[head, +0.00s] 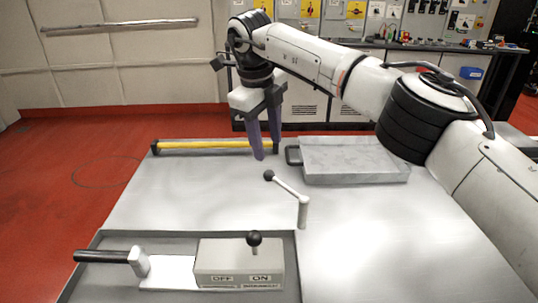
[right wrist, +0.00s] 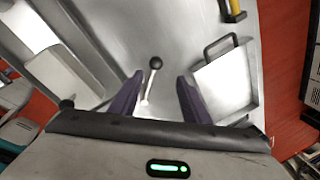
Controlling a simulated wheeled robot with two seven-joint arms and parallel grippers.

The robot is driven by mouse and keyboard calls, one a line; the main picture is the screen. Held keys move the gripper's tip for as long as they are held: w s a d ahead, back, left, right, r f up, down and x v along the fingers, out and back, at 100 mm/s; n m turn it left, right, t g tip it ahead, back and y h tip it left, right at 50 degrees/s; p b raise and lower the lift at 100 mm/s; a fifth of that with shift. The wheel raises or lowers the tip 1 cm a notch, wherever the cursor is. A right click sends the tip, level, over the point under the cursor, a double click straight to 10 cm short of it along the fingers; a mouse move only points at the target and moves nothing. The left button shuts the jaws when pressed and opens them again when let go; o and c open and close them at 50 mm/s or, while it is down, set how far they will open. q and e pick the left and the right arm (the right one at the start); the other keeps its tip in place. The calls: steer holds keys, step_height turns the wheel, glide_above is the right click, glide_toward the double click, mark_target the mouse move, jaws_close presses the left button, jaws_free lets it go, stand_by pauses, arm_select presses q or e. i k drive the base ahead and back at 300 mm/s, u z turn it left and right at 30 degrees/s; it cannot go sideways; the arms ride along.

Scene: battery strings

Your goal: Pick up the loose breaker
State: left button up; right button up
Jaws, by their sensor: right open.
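The OFF/ON breaker box (head: 240,258), grey with a black knob on a short stem, sits at the front of the grey table (head: 140,205). A white lever (head: 290,187) with a black ball knob stands mid-table, and I cannot tell which of these is the loose breaker. My right gripper (head: 267,150) is open and points down, its purple fingers above and behind the lever's knob. In the right wrist view the lever (right wrist: 155,65) shows between the fingertips (right wrist: 158,88), with nothing gripped. My left gripper is not in view.
A flat grey case (head: 350,160) with a black handle lies to the right. A yellow bar (head: 215,145) with black ends runs along the far edge. A black-gripped handle (head: 100,257) lies front left, beside the breaker box. The front right table is bare.

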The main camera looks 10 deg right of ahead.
mark_target(223, 265)
steer(key=k, duration=1.5)
